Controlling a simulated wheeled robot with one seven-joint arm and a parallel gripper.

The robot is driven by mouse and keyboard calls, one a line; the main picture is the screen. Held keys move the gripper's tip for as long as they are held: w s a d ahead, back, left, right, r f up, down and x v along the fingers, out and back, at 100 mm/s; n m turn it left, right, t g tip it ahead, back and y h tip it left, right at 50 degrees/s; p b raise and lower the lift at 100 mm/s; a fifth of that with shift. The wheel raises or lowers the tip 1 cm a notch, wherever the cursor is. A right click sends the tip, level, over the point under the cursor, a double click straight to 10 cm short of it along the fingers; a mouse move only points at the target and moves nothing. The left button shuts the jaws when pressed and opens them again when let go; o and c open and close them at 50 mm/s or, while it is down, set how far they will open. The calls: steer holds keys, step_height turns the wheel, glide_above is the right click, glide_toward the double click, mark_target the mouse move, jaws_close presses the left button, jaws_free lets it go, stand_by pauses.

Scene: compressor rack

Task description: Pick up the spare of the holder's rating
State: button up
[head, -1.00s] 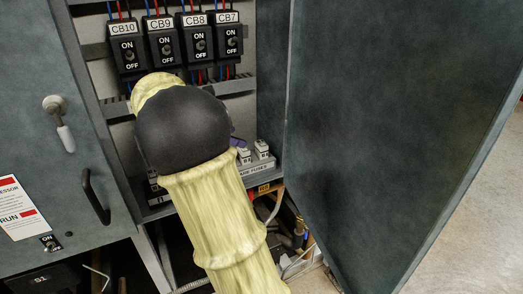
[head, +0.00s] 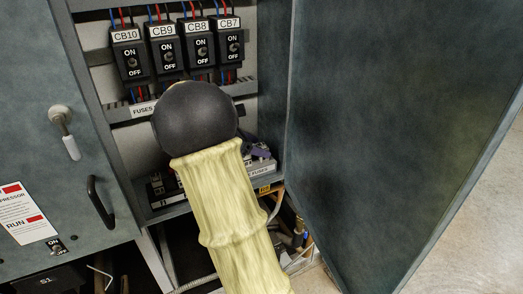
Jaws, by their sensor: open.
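My gripper (head: 262,151) shows only as a small purple-grey part to the right of my arm's dark round joint. It is at the spare fuse tray (head: 262,171), whose label reads "FUSES" where it shows. The spares there are mostly hidden behind my gripper and arm, and I cannot read their ratings. I cannot see anything held between the fingers. Black holders with pale parts (head: 160,188) sit at the cabinet's lower left, partly behind my arm; no rating can be read on them.
Breakers CB10 (head: 131,60), CB9 (head: 166,53), CB8 (head: 200,50) and CB7 (head: 231,46) line the top. A "FUSES" label (head: 144,110) is below them. The open cabinet door (head: 385,140) stands close on the right. A left panel (head: 60,95) carries handles.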

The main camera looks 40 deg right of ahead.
steer(key=shift+s+d+f, duration=0.3)
steer(key=shift+d, duration=0.15)
steer(key=shift+a, duration=0.1)
steer(key=shift+w, duration=0.2)
steer(key=shift+s+a, duration=0.1)
steer(key=shift+s, duration=0.1)
steer(key=c, duration=1.1)
